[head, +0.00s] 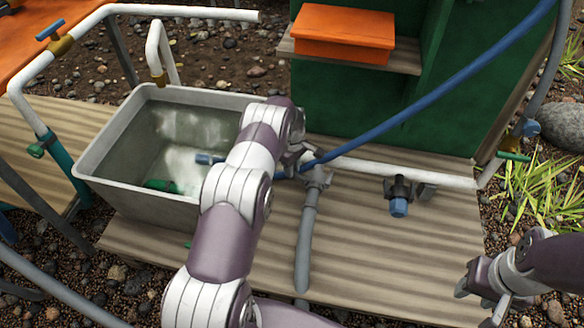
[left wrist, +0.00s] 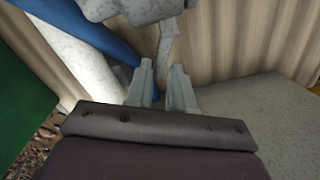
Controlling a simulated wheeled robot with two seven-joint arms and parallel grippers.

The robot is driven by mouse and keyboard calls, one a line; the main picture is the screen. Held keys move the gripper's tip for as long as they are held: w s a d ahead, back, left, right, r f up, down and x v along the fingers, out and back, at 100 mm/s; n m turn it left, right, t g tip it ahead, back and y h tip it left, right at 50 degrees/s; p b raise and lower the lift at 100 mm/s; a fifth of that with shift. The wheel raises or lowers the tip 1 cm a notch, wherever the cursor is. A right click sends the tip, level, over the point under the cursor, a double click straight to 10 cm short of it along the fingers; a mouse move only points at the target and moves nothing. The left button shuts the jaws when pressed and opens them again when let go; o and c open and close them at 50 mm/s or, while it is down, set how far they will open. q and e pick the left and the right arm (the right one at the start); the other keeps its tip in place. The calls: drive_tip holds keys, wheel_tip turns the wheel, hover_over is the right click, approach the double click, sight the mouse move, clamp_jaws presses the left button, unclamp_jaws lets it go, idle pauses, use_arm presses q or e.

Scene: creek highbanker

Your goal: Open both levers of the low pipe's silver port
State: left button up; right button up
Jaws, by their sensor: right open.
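The low white pipe (head: 410,172) runs along the back of the wooden deck. Its silver port (head: 318,176) has a grey hose (head: 306,240) hanging from it. My left gripper (head: 304,158) is at the port, partly hidden by my own arm. In the left wrist view the silver port body (left wrist: 130,8) is at the top, with one silver lever (left wrist: 166,42) pointing down towards my left fingertips (left wrist: 162,72). The fingers are slightly apart, and I see no clear contact. I cannot make out the other lever. My right gripper (head: 474,302) is open and empty at the lower right.
A blue hose (head: 430,97) crosses above the pipe and passes close by my left gripper. A grey tub (head: 105,130) of water stands to the left. A dark port with a blue end (head: 398,205) sits farther right on the pipe. The front right deck is clear.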

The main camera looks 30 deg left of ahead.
use_arm(q)
wheel_tip(320, 180, up, 12)
drive_tip(key=p, duration=0.4)
drive_tip(key=shift+p, duration=0.4)
use_arm(e)
wheel_tip(320, 180, up, 5)
drive_tip(key=shift+r, duration=0.15)
